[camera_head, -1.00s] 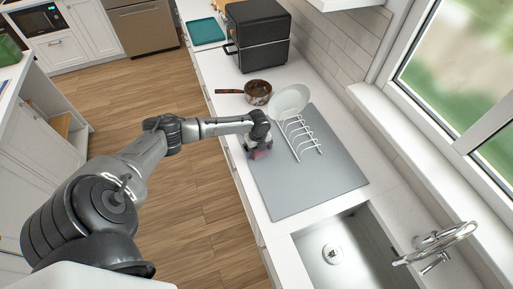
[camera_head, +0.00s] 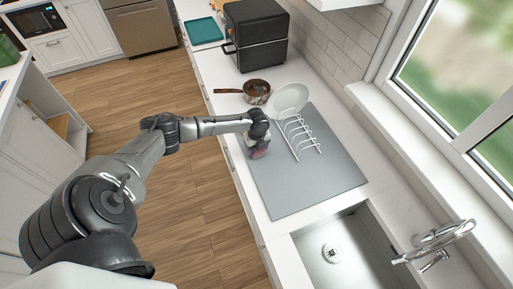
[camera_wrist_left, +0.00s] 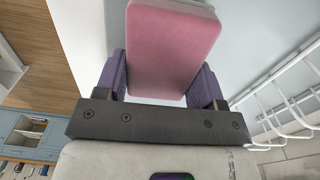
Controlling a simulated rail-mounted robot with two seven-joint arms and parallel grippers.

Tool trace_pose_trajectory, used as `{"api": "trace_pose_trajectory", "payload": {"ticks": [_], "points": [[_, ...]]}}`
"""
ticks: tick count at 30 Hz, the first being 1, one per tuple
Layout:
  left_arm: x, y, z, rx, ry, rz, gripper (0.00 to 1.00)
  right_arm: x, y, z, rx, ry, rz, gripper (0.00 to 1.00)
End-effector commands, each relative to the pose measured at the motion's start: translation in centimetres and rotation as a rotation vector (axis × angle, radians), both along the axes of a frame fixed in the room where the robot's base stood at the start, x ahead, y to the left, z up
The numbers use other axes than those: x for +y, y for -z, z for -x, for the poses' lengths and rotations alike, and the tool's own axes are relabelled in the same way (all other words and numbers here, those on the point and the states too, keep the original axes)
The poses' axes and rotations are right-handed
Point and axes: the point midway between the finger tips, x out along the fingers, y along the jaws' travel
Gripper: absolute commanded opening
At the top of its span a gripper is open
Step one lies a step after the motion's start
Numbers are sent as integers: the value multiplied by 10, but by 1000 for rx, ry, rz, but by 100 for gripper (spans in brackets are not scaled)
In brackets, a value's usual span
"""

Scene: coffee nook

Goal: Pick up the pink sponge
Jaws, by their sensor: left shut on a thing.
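The pink sponge (camera_wrist_left: 172,48) fills the top middle of the left wrist view, between the purple-grey fingers of my left gripper (camera_wrist_left: 163,85). The fingers press against its two sides. In the head view the sponge (camera_head: 258,154) shows as a small dark pink patch under my left gripper (camera_head: 256,148), over the near-left part of the grey mat (camera_head: 312,192). Most of it is hidden by the gripper there. I cannot tell whether it touches the mat. My right gripper is not in view.
A white dish rack (camera_head: 304,142) stands on the mat right of the gripper, with a white plate (camera_head: 289,99) at its far end. A brown pan (camera_head: 257,91) lies beyond. The sink (camera_head: 345,245) is at the near right. The mat's near part is clear.

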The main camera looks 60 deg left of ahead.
Motion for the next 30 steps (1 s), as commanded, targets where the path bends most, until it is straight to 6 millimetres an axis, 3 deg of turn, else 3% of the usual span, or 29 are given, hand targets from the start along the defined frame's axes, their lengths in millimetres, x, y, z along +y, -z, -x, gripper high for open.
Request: {"api": "trace_pose_trajectory", "payload": {"ticks": [8,19,30], "points": [[-2,-40,-1,-4,3,-1,37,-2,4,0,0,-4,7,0],[-75,-82,-20,-5,4,2,37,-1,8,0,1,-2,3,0],[-110,-103,-28,-1,0,0,37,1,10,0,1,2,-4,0]]}}
